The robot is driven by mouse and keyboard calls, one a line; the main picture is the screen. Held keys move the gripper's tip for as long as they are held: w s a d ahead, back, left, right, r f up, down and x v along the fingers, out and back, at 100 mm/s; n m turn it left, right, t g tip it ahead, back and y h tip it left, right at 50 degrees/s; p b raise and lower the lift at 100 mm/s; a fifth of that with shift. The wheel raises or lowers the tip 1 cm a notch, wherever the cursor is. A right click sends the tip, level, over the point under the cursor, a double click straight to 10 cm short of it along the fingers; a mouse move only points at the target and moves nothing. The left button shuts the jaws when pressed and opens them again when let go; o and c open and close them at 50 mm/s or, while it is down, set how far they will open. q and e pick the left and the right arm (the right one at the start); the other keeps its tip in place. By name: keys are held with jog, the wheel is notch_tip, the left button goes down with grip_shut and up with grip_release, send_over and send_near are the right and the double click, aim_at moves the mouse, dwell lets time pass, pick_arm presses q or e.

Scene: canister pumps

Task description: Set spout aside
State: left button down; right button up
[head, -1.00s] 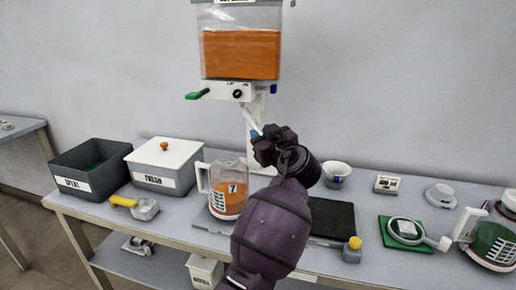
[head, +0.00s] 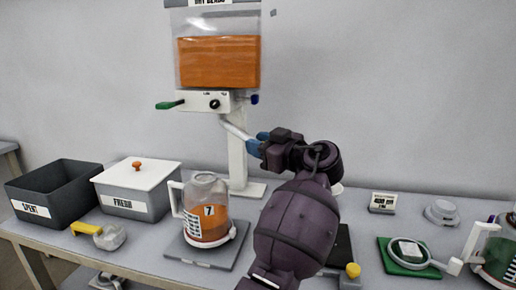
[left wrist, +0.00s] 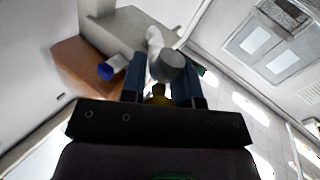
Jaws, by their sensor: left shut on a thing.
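The white spout (head: 234,128) slopes down to the right from under the dispenser's white valve body (head: 207,102). Its upper end still meets that body. My left gripper (head: 257,141) has its blue fingers at the spout's lower end and is shut on it. In the left wrist view the spout (left wrist: 154,41) runs up from a grey round end (left wrist: 172,66) between my left gripper's fingers (left wrist: 160,80). The part inside the fingers is mostly hidden. My right gripper is not in view.
A jug marked 7 (head: 206,213) with orange contents stands on a grey plate (head: 171,247) below. The hopper (head: 218,62) is above left. A grey SPENT bin (head: 52,208), a lidded FRESH bin (head: 131,205) and a scoop (head: 111,238) are left; a green mat (head: 395,266) is right.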

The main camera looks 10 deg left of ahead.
pick_arm(q)
jog(key=shift+r, duration=0.35)
jog(key=c, duration=1.2)
grip_release()
jog(key=shift+w, duration=0.1)
jog(key=o, duration=0.3)
jog(key=shift+d+f, duration=0.1)
jog(key=shift+f, duration=0.05)
jog(key=shift+f, duration=0.15)
